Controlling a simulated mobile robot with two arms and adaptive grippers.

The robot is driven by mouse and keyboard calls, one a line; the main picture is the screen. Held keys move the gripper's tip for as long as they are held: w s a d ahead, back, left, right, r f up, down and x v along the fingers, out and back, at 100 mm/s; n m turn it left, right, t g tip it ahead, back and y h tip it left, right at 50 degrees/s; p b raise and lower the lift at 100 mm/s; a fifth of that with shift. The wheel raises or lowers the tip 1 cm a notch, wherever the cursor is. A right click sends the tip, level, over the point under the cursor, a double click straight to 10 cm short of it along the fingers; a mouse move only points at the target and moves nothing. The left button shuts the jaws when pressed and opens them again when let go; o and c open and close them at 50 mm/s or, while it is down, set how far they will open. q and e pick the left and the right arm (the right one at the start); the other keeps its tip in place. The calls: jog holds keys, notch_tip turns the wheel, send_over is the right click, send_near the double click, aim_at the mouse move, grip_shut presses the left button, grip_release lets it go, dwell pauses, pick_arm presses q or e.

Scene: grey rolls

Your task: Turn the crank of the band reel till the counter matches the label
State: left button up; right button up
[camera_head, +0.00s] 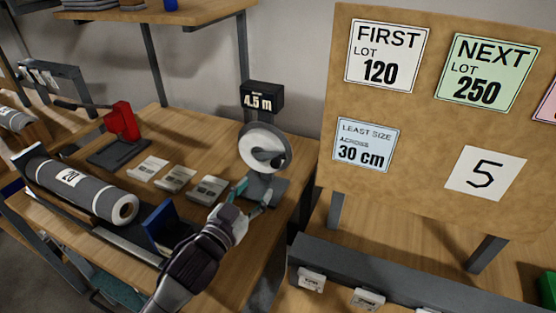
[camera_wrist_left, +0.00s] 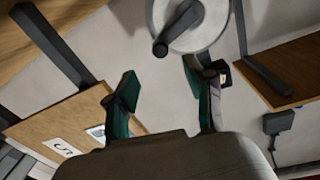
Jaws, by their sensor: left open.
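The band reel (camera_head: 264,137) is a pale disc on a grey stand at the right end of the wooden bench. Its crank (camera_head: 276,160) is a dark arm across the disc face; the dark crank knob (camera_wrist_left: 160,49) shows in the left wrist view. The counter (camera_head: 263,100) behind the reel reads 4.5 m. A white card (camera_head: 485,174) on the board reads 5. My left gripper (camera_head: 253,197) is open and empty, just below and in front of the disc. In the left wrist view the knob lies beyond its spread fingertips (camera_wrist_left: 160,79), apart from them. My right gripper is out of view.
A grey roll (camera_head: 85,190) lies in a trough at left. A blue block (camera_head: 161,223) stands beside my left forearm. Several small labelled blocks (camera_head: 176,179) and a red device (camera_head: 123,122) sit on the bench. The board (camera_head: 420,120) stands at right.

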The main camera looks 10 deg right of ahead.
aim_at(274, 166)
pick_arm(q)
jog(key=x, duration=1)
jog(key=shift+w+d, duration=0.4)
jog(key=shift+w, duration=0.05)
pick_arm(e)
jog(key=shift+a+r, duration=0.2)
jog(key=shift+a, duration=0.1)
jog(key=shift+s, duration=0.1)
pick_arm(q)
grip_shut()
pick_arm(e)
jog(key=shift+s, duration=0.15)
